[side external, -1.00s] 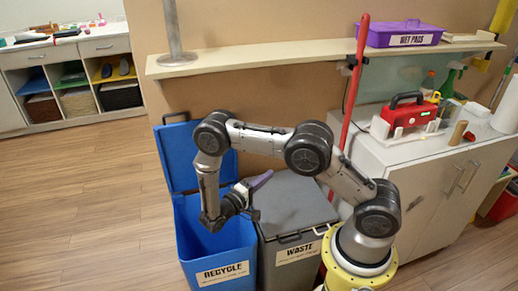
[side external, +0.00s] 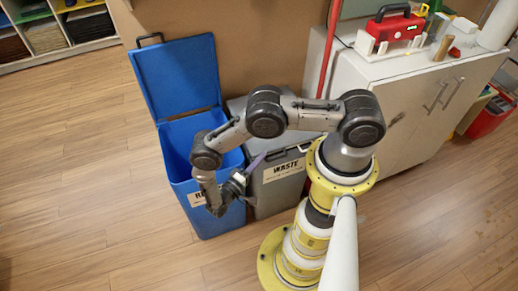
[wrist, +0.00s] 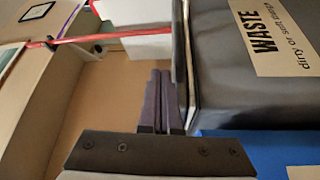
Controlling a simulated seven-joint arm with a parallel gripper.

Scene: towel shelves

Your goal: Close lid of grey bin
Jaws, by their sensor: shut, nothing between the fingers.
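The grey bin (side external: 279,190), labelled WASTE, stands at the right of the blue bin. Its dark grey lid (side external: 236,106) lies down flat over it, partly hidden behind my arm. In the wrist view the grey bin (wrist: 270,90) is turned sideways at the right, with the lid's edge (wrist: 180,55) along its left side and a thin light line between them. My gripper (side external: 262,158) is at the front of the grey bin, near its top edge. Its dark purple fingers (wrist: 160,75) are together and empty, close beside the lid's edge; I cannot tell whether they touch it.
The blue RECYCLE bin (side external: 180,150) stands close on the left, its blue lid (side external: 178,75) raised against the wall. A white cabinet (side external: 400,125) with a red toolbox (side external: 394,27) is at the right. A red pole (side external: 328,50) leans behind. Wooden floor is free at the left.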

